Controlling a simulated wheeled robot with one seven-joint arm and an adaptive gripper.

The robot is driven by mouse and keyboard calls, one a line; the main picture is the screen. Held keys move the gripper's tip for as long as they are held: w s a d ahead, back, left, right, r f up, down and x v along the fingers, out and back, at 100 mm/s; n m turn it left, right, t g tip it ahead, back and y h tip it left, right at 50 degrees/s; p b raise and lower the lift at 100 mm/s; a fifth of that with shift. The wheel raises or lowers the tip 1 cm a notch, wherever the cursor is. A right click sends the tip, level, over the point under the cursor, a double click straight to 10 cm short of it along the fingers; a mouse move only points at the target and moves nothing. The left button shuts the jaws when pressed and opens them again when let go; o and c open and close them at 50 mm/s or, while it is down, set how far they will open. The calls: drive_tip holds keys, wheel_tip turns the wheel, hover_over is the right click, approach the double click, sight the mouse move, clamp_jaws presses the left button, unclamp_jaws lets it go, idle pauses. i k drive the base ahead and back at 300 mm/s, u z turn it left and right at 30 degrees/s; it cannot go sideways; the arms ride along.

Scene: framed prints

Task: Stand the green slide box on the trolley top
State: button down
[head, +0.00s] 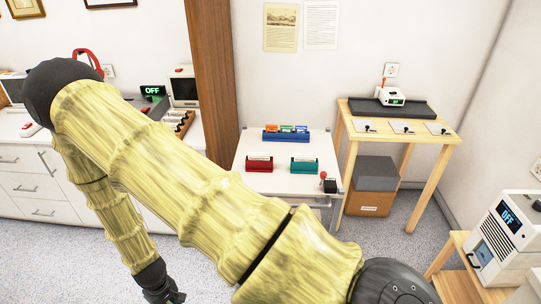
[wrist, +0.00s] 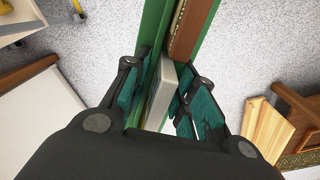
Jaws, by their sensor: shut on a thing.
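The trolley top (head: 283,181) is white, in the middle of the head view. A blue holder (head: 286,136), a red holder (head: 259,165) and a small green holder (head: 304,166) stand on it. In the wrist view my gripper (wrist: 160,98) is shut on a long green thing (wrist: 205,15), which looks like the green slide box. It has a brown strip with small marks and a pale slab between the fingers. Its far end runs out of the picture. In the head view my gripper (head: 165,297) is at the bottom edge, left of the trolley; its load is hidden there.
A small black item with a red knob (head: 327,183) stands at the trolley's front right corner. A wooden table (head: 398,129) is to its right, with grey and brown boxes beneath. A wooden post (head: 213,80) rises behind my arm. White cabinets (head: 28,185) line the left. The trolley top's front is bare.

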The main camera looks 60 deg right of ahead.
sight(285, 151)
drive_tip(key=k, duration=0.35)
drive_tip(key=z, duration=1.4)
